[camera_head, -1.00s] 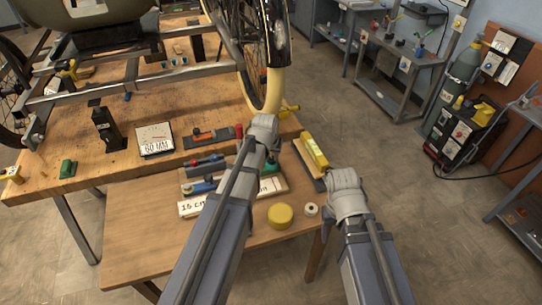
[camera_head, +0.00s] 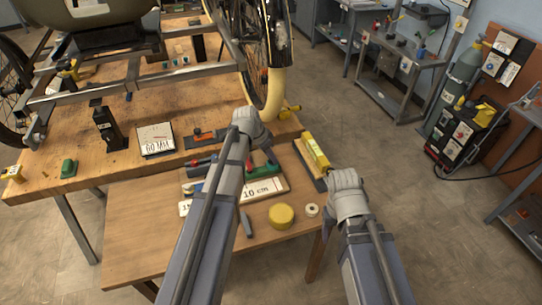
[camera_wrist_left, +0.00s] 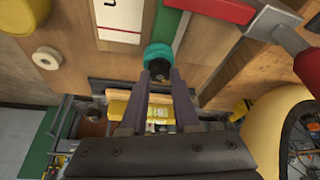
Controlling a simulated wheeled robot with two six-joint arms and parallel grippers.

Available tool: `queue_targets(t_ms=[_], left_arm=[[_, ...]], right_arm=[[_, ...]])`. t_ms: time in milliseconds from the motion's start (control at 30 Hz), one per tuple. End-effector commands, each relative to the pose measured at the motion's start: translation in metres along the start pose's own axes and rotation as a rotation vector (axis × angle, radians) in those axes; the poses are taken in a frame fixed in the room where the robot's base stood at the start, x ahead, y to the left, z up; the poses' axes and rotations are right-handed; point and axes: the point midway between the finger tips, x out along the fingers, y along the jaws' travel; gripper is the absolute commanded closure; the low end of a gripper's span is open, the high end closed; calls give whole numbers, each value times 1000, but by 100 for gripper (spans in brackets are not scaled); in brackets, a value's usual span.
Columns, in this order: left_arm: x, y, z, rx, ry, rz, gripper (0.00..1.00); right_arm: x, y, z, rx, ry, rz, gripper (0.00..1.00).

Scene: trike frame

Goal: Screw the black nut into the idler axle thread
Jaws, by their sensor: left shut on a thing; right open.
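In the left wrist view my left gripper (camera_wrist_left: 160,74) is shut on a small dark thing at its fingertips, right beside a teal round piece (camera_wrist_left: 158,52). I cannot tell whether the dark thing is the black nut, or whether the teal piece is held too. I cannot make out the idler axle thread.
A wooden workbench (camera_head: 60,165) holds the trike frame (camera_head: 90,95), a black stand (camera_head: 108,130) and a gauge (camera_head: 156,140).

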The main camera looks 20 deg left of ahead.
Motion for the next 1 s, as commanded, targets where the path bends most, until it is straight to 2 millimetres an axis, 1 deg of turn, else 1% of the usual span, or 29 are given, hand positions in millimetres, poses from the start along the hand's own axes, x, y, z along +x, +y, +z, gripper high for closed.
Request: queue_targets(t_ms=[100, 233, 333, 567, 600, 700, 933, 1000], left_arm=[[0, -4, -2, 130, -1, 54, 100], [0, -5, -1, 237, -1, 96, 100], [0, -4, -1, 274, 0, 111, 100], [0, -3, -1, 279, 0, 112, 100], [0, -3, -1, 279, 0, 112, 66], [0, -3, -1, 278, 0, 112, 55], [0, -3, 0, 275, -1, 111, 54], [0, -2, 0, 247, -1, 98, 54]], right_arm=[[0, 0, 0, 0, 0, 0, 36], [0, 0, 0, 0, 0, 0, 36], [0, 0, 0, 0, 0, 0, 36], [0, 0, 0, 0, 0, 0, 36], [0, 0, 0, 0, 0, 0, 36], [0, 0, 0, 0, 0, 0, 36], [0, 0, 0, 0, 0, 0, 36], [0, 0, 0, 0, 0, 0, 36]])
